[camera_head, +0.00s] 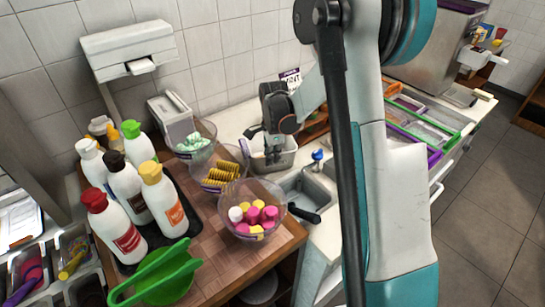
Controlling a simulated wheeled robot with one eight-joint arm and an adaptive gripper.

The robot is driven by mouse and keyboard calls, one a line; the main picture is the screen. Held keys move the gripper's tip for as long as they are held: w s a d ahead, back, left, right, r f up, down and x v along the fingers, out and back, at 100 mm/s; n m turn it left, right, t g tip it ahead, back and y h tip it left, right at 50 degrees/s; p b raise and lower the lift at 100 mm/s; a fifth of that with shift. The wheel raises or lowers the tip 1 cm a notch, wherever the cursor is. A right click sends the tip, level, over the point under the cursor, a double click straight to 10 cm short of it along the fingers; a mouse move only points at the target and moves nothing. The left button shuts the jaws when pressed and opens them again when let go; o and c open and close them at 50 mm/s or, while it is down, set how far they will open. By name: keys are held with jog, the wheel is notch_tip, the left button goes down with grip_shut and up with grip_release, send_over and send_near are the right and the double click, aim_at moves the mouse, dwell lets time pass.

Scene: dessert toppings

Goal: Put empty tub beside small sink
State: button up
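A pale tub (285,163) stands on the white counter at the back, just past the small sink. Its inside is partly hidden by my gripper (272,157), which points down at the tub with its fingertips at or inside the rim. I cannot tell whether the fingers touch the tub wall or how far apart they are. The small sink (297,192) is a grey basin set in the counter, in front of the tub. A blue-topped tap (318,160) stands at its back right. My arm hides the counter to the right of the sink.
Clear bowls of pink and yellow sweets (253,210), yellow pieces (220,173) and pale green pieces (194,142) stand left of the sink. Several sauce bottles (127,190) stand on a dark tray. A green scoop (160,275) lies in front. Topping trays (425,125) lie right of my arm.

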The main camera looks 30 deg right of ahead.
jog(key=o, duration=0.5)
jog(key=shift+d, duration=0.15)
jog(key=s+a+r+n+t+p, duration=0.1)
jog(key=s+a+r+n+p, duration=0.15)
jog(key=r, duration=0.75)
jog(key=s+a+r+n+t+p, duration=0.15)
jog(key=s+r, duration=0.25)
jog(key=r, duration=0.5)
jog(key=shift+s+a+r+n+t+b, duration=0.15)
jog(key=shift+s+a+r+n+t, duration=0.5)
jog(key=shift+s+a+n, duration=1.65)
jog(key=shift+s+a+r+n+t+b, duration=0.2)
jog(key=shift+s+a+r+n+t, duration=0.5)
jog(key=shift+s+n, duration=2.95)
jog(key=shift+s+a+r+n+t+b, duration=0.15)
jog(key=shift+s+a+r+n+t, duration=0.5)
jog(key=shift+s+a+n, duration=2.2)
jog(key=shift+s+d+m, duration=0.35)
jog(key=shift+s+d, duration=0.1)
jog(key=shift+d, duration=0.2)
jog(key=shift+s+d+m, duration=0.35)
jog(key=shift+s+d, duration=0.1)
jog(key=shift+d, duration=0.15)
